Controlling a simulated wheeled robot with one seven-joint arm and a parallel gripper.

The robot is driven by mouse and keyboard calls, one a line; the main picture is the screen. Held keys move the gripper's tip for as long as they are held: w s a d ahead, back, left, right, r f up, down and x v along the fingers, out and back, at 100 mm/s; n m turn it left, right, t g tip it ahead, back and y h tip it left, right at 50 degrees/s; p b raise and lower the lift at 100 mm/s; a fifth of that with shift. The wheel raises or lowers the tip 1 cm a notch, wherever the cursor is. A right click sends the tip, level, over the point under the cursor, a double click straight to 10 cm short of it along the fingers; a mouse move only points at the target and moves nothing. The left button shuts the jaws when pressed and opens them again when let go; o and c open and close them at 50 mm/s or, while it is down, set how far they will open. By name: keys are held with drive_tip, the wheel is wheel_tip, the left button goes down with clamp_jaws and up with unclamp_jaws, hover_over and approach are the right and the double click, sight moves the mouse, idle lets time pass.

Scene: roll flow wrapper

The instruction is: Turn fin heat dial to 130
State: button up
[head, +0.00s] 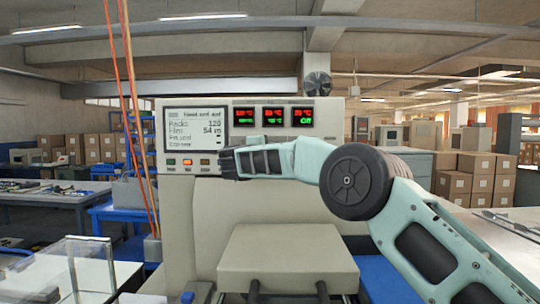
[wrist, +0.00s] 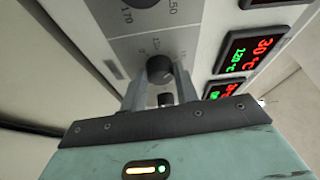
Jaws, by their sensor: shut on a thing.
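In the wrist view, my gripper (wrist: 162,78) has its two fingers on either side of a small black dial (wrist: 160,69) on a grey panel and is shut on it. Tiny marks ring the dial, but I cannot read its label or setting. Another, larger dial (wrist: 140,3) shows partly at the top edge, with 150 and 170 printed near it. In the head view, my gripper (head: 228,163) is against the front of the machine, and it hides the dials there.
A dark display (wrist: 245,58) beside the panel shows red and green temperature digits. In the head view, three displays (head: 273,117) sit right of a grey information screen (head: 198,130). Several small buttons (head: 187,162) are below. Orange cords (head: 134,110) hang at left.

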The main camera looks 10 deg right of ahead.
drive_tip(key=shift+r+m+g+y, duration=0.1)
drive_tip(key=shift+m+g+y, duration=0.35)
drive_tip(key=shift+m, duration=1.25)
drive_tip(key=o, duration=1)
drive_tip(key=shift+c, duration=0.2)
drive_tip(key=b+v, duration=0.6)
drive_tip(key=v, duration=1.1)
drive_tip(key=shift+r, duration=0.15)
